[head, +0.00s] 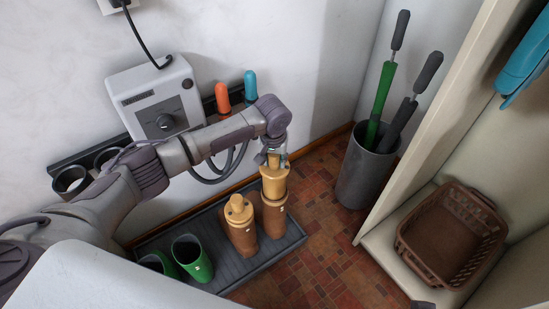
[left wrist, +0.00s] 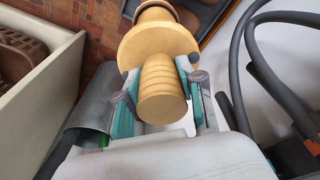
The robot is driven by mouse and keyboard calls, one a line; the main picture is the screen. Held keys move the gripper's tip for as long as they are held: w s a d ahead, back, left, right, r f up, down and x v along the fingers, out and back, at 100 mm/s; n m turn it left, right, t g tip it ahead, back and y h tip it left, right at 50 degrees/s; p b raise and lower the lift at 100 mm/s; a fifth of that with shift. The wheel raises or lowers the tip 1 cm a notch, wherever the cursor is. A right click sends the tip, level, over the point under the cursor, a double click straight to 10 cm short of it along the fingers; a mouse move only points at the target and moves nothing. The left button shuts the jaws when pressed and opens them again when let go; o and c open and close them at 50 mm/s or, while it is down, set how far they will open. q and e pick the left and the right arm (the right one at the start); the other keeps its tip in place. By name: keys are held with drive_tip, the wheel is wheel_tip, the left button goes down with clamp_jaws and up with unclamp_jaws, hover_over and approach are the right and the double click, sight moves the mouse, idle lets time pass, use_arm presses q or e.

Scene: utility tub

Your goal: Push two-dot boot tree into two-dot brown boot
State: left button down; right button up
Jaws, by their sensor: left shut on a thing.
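My left gripper (head: 273,157) is shut on the ribbed knob of a pale wooden boot tree (head: 274,182). In the left wrist view, the gripper's teal-lined fingers (left wrist: 157,82) clasp both sides of the knob, with the tree's wide shoulder (left wrist: 158,43) beyond. The held tree stands upright at the mouth of the right brown boot (head: 273,218), its upper body showing above the rim. How deep its lower part sits is hidden. Another wooden tree (head: 239,209) sits in the left brown boot (head: 242,238). The dot marks are too small to read.
The boots stand on a dark ribbed tray (head: 224,262) with green boots (head: 192,258) at left. A grey bin (head: 366,175) with long-handled tools stands right, near a brown basket (head: 452,235). A wall dryer (head: 155,95) and orange and blue pegs are behind my arm.

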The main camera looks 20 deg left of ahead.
sight(275, 167)
use_arm(q)
drive_tip(key=shift+f, duration=0.7)
use_arm(e)
drive_tip(key=shift+f, duration=0.2)
use_arm(q)
drive_tip(key=shift+f+b, duration=0.25)
drive_tip(key=shift+b, duration=0.05)
use_arm(e)
drive_tip(key=shift+w+a, duration=0.1)
drive_tip(key=shift+w, duration=0.35)
use_arm(q)
drive_tip(key=shift+f, duration=0.15)
use_arm(e)
drive_tip(key=shift+w+a+r+t, duration=0.1)
drive_tip(key=shift+w+t, duration=0.2)
drive_tip(key=shift+t, duration=0.1)
use_arm(q)
drive_tip(key=shift+f, duration=0.3)
use_arm(e)
drive_tip(key=shift+w+a+r+t, duration=0.15)
drive_tip(key=shift+w+t, duration=0.15)
drive_tip(key=shift+w, duration=0.25)
use_arm(q)
drive_tip(key=shift+f, duration=0.15)
use_arm(e)
drive_tip(key=shift+w, duration=0.2)
